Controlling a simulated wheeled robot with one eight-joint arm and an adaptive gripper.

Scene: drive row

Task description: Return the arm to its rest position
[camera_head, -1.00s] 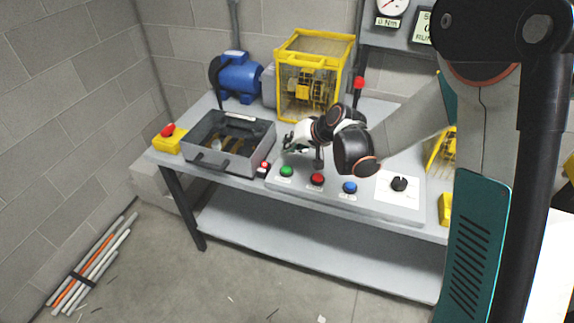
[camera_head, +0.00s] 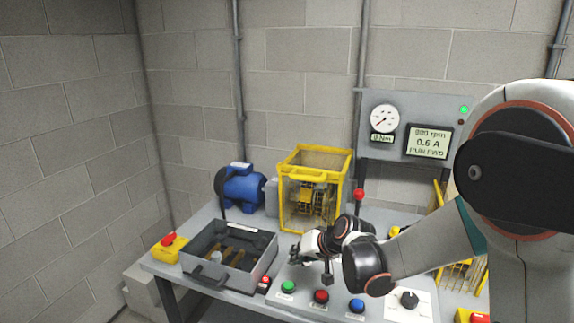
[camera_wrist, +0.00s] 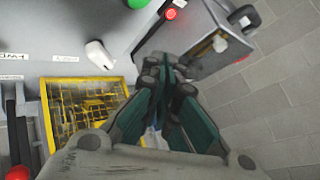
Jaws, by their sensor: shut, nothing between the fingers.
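My gripper (camera_head: 294,256) is above the back left part of the button console (camera_head: 318,309), behind the green button (camera_head: 288,287). In the wrist view its fingers (camera_wrist: 166,70) are together, with nothing between them. The arm is bent and reaches in from the right over the bench. The console also has a red button (camera_head: 321,297), a blue button (camera_head: 356,306) and a black rotary knob (camera_head: 409,299). The gripper appears apart from the buttons, but its exact height above the console is hard to tell.
A grey open box (camera_head: 262,273) stands left of the gripper. Behind are a yellow guard cage (camera_head: 345,190), a blue motor (camera_head: 242,188) and a red-topped lever (camera_head: 359,195). A yellow emergency stop (camera_head: 163,252) is far left. The display (camera_head: 429,142) reads RUN FWD.

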